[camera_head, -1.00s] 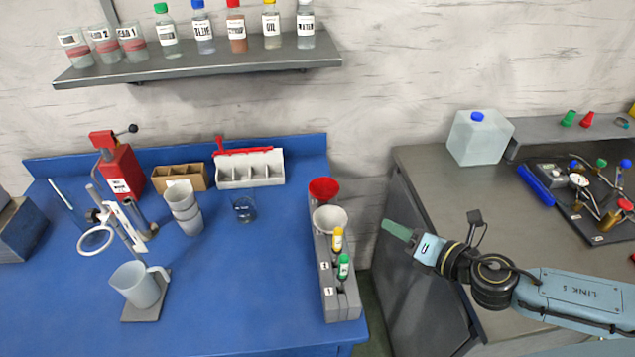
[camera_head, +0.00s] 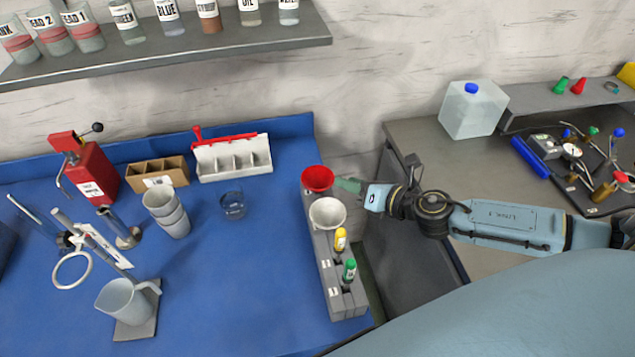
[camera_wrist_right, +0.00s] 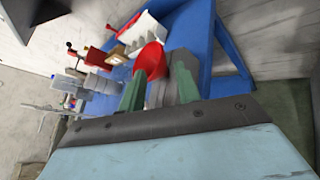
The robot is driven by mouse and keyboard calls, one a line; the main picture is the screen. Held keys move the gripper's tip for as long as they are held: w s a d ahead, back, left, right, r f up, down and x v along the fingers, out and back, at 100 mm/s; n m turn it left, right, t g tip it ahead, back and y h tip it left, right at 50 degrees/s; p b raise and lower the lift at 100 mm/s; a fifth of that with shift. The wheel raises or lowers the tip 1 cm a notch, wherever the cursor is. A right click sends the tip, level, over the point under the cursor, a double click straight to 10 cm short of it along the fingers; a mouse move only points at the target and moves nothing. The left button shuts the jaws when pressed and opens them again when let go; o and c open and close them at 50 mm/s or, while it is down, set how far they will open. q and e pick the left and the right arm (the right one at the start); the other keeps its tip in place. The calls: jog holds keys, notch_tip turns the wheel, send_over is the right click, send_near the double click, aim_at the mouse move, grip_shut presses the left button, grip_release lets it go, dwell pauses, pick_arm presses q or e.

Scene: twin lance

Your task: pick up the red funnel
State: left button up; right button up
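The red funnel (camera_head: 317,177) sits in the far end of a grey rack (camera_head: 340,302) at the blue table's right edge, mouth up. It also shows in the right wrist view (camera_wrist_right: 150,59), just ahead of the fingertips and partly covered by one finger. My right gripper (camera_head: 347,184) has come in from the right, with its green fingertips close beside the funnel. In the right wrist view its two green fingers (camera_wrist_right: 160,75) are spread apart. Whether a finger touches the funnel I cannot tell. My left gripper is out of view.
A white funnel (camera_head: 328,213) and yellow-capped and green-capped items stand in the same rack, nearer than the red funnel. A glass beaker (camera_head: 233,205) and a white bin (camera_head: 232,160) are to the left. A gap separates the blue table from the grey counter (camera_head: 420,135).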

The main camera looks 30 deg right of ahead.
aim_at(331, 177)
jog(key=shift+p+x, duration=0.35)
jog(key=shift+x, duration=3.1)
jog(key=shift+f, duration=0.1)
jog(key=shift+c, duration=0.4)
grip_shut()
